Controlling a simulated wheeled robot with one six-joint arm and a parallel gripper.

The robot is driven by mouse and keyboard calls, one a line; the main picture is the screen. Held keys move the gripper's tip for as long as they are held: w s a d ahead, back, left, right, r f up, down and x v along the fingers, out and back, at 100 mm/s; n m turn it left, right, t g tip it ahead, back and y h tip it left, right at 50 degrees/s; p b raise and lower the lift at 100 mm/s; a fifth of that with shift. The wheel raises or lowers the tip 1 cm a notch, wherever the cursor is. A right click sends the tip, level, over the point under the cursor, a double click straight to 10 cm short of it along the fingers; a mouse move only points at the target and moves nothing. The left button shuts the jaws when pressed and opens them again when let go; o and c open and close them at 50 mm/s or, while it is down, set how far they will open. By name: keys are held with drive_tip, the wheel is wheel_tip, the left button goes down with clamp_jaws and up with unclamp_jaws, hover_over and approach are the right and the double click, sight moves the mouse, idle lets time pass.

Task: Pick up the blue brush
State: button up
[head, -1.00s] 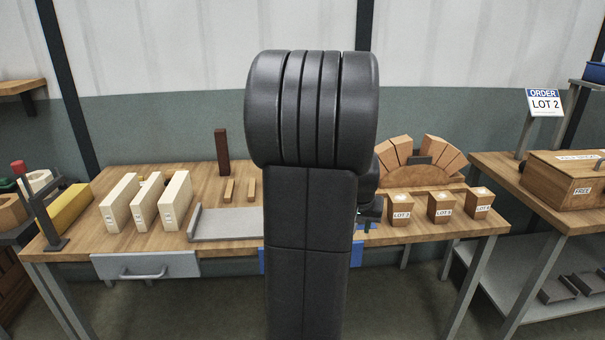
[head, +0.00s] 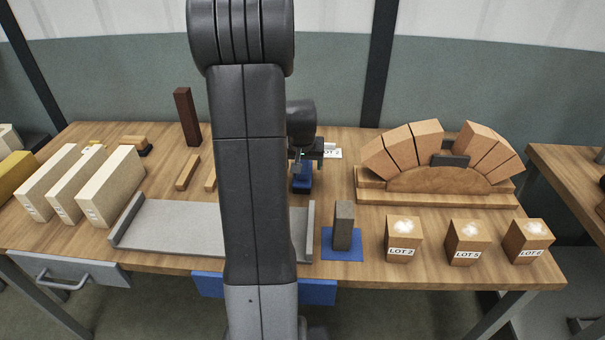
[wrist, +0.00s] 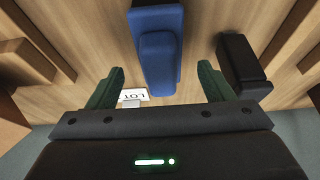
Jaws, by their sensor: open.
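In the wrist view the blue brush (wrist: 158,60) points away from my gripper, with a raised handle on a wider body. My gripper (wrist: 160,85) is open and empty, its two green fingers on either side of the brush's near end with gaps on both sides. In the head view my gripper (head: 303,158) is over the brush; its fingers are hard to make out. Whether the fingers are at the brush's height I cannot tell.
A black block (wrist: 243,65) lies close to the right finger in the wrist view. A LOT card (head: 332,152) lies close by. A brick arch (head: 440,165) stands to the right, a grey tray (head: 165,225) to the left, and a grey block on a blue mat (head: 342,254) in front.

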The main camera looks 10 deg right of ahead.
drive_tip(key=shift+f, duration=0.4)
drive_tip(key=shift+w+x, duration=0.2)
drive_tip(key=shift+x, duration=2)
drive_tip(key=shift+r, duration=0.1)
drive_tip(key=c, duration=1.2)
